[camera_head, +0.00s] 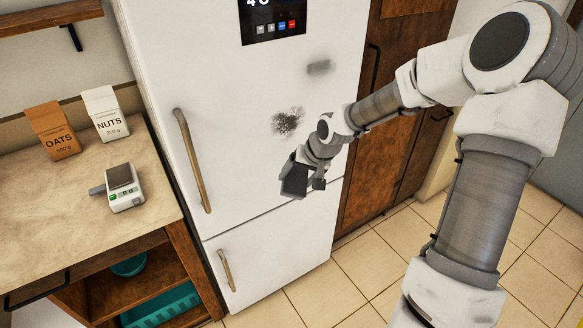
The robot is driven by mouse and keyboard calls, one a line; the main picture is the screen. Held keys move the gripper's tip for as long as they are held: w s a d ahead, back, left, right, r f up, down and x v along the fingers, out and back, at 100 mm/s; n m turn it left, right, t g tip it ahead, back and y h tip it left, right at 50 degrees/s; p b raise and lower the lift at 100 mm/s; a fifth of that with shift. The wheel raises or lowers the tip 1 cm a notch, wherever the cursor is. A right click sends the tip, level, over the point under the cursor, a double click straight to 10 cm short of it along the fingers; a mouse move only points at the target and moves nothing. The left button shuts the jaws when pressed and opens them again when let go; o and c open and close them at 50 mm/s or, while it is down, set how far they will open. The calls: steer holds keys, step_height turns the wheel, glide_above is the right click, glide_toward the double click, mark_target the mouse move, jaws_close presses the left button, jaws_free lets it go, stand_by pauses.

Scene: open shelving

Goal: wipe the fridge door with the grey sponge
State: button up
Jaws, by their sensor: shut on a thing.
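The white fridge door (230,120) fills the middle of the view. It bears a dark speckled smudge (288,122) and, higher to the right, a fainter grey smear (319,67). My gripper (307,178) is in front of the lower part of the upper door, just below the dark smudge. It is shut on the grey sponge (294,184), a dark grey block at its tip. The fingers partly hide the sponge. I cannot tell whether the sponge touches the door.
The fridge has an upper handle (192,160), a lower handle (227,270) and a display panel (272,18). A wooden cabinet (400,130) stands right of the fridge.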

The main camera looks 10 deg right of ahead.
mark_target(295, 169)
steer(key=t+b, duration=0.1)
steer(key=w+m+t, duration=0.1)
steer(key=w+b, duration=0.1)
steer(key=shift+w+d+f+t+y+b, duration=0.1)
steer(key=shift+d+f+t+y+b, duration=0.2)
steer(key=shift+t+b, duration=0.1)
steer(key=shift+w+a+r+m+t+b, duration=0.2)
steer(key=shift+w+m+t+b, duration=0.3)
steer(key=shift+t+b, duration=0.4)
steer(key=t+b, duration=0.1)
steer(key=w+m+t+b, duration=0.1)
steer(key=b, duration=0.1)
steer(key=shift+t, duration=0.4)
steer(key=shift+a+r+t+b, duration=0.1)
steer(key=shift+r+t+b, duration=0.1)
steer(key=shift+t+b, duration=0.5)
steer(key=shift+r+t+y+b, duration=0.35)
steer(key=shift+t+b, duration=0.25)
steer(key=shift+b, duration=0.45)
steer(key=b, duration=0.1)
steer(key=r+t+b, duration=0.1)
steer(key=s+r+t+y+b, duration=0.1)
steer(key=shift+s+a+r, duration=0.1)
steer(key=shift+a+r, duration=0.15)
steer(key=shift+a, duration=0.05)
steer(key=shift+s+a+r+t+y, duration=0.15)
steer(key=shift+r+t+y, duration=0.15)
steer(key=shift+r, duration=0.1)
steer(key=shift+b+x, duration=0.45)
steer(key=shift+x, duration=2.5)
